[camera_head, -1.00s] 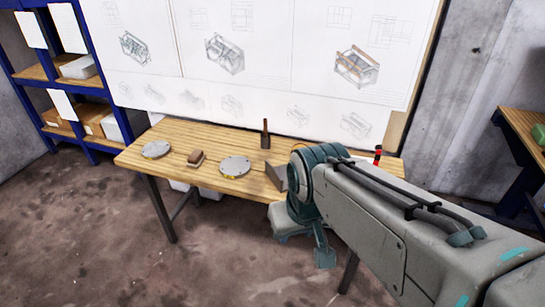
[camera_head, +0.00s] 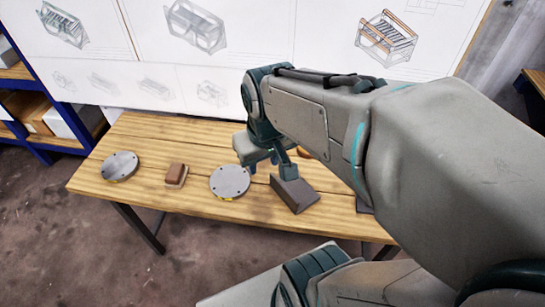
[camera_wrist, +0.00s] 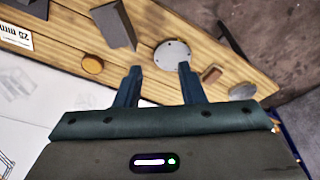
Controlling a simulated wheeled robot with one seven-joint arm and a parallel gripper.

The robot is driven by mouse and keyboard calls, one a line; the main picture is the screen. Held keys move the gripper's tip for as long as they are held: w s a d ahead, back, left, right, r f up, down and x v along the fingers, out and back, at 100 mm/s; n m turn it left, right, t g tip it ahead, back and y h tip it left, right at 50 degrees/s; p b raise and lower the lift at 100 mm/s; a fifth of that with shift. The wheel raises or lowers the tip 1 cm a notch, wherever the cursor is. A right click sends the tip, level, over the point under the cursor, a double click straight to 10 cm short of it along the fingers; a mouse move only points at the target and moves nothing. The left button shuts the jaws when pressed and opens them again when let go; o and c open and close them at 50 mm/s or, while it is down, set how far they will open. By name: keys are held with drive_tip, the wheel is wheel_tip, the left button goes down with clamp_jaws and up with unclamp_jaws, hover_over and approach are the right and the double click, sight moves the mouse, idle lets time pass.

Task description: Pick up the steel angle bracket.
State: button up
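A dark grey angular metal piece (camera_head: 295,191), which looks like the steel angle bracket, sits on the wooden table near its front edge. It also shows in the wrist view (camera_wrist: 114,26), beyond my fingertips and to their left. Its exact profile is hard to tell. My gripper (camera_head: 268,166) hangs over the table, just behind and left of this piece in the head view. In the wrist view my gripper (camera_wrist: 158,72) has its two fingers apart with nothing between them. A second dark piece (camera_wrist: 33,8) is cut off at the wrist view's corner.
Left of the bracket on the table (camera_head: 145,140) are a round metal plate (camera_head: 229,181), a brown block (camera_head: 176,174) and another round plate (camera_head: 119,166). An orange round piece (camera_wrist: 92,64) lies near the bracket. A drawing board (camera_head: 225,45) stands behind.

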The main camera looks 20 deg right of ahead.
drive_tip(key=w+d+f+g+b, duration=0.1)
drive_tip(key=w+d+f+b, duration=0.2)
drive_tip(key=w+d+f, duration=0.4)
drive_tip(key=n+g+b, duration=0.2)
drive_tip(key=b, duration=0.1)
hover_over(285, 187)
wheel_tip(285, 187, down, 11)
wheel_tip(285, 187, down, 9)
drive_tip(key=shift+w+b, duration=0.15)
drive_tip(key=shift+b, duration=0.25)
drive_tip(key=shift+a+f, duration=0.1)
drive_tip(key=shift+f, duration=2.7)
clamp_jaws()
